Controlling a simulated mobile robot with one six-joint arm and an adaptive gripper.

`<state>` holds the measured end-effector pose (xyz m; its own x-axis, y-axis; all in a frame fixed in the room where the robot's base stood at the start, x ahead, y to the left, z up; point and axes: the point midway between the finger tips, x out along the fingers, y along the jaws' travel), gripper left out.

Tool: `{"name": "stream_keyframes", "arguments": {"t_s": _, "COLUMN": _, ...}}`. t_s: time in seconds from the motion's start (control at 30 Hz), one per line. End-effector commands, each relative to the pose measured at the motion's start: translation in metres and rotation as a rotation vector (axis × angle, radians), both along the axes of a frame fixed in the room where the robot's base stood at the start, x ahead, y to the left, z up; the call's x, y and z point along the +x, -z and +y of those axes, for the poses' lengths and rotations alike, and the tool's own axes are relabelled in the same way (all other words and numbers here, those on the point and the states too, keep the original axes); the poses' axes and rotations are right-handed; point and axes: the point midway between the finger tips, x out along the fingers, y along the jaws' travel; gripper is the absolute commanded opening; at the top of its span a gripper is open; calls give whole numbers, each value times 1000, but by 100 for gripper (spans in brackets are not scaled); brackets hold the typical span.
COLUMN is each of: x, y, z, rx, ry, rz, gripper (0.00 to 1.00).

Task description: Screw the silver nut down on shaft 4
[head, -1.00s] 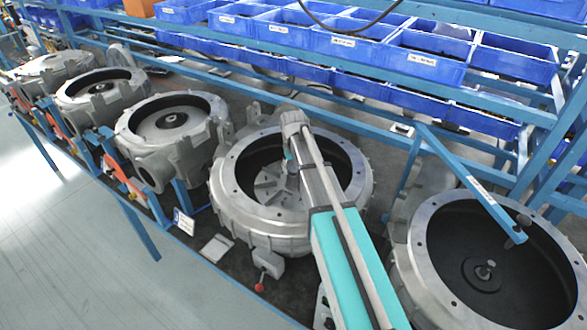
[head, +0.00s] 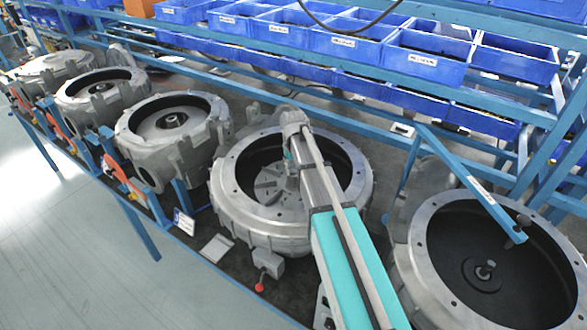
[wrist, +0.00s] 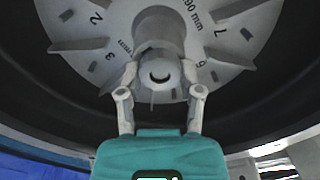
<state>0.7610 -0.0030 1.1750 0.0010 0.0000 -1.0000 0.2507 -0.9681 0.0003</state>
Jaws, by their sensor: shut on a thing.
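The grey impeller (wrist: 95,45), with fins and printed numbers, fills the top of the wrist view. In the head view the impeller (head: 268,189) sits inside the open round housing (head: 235,205) at the middle. My gripper (wrist: 160,82) has one finger on each side of a silver round piece, the nut (wrist: 160,62), at the impeller's hub. The fingers are closed on it. The shaft under it is mostly hidden, and I cannot tell how far down the nut sits. In the head view my arm hides the fingers and the nut.
Another open housing (head: 425,275) with a bare shaft (head: 486,268) stands at right. Several housings, including one (head: 150,155) just left, line the bench. A blue rail (head: 470,185) and rows of blue bins (head: 430,55) stand behind. A red-knobbed lever (head: 260,287) is in front.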

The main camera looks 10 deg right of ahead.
Motion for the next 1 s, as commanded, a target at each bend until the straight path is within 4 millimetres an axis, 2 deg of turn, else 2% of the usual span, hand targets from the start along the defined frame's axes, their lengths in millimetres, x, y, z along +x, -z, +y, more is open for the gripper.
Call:
{"name": "stream_keyframes", "arguments": {"t_s": 0.17, "x": 0, "y": 0, "z": 0, "rx": 0, "ry": 72, "rz": 0, "gripper": 0}}
{"name": "stream_keyframes", "arguments": {"t_s": 1.0, "x": -4, "y": 1, "z": 1, "rx": 2, "ry": 727, "rz": 7, "gripper": 0}}
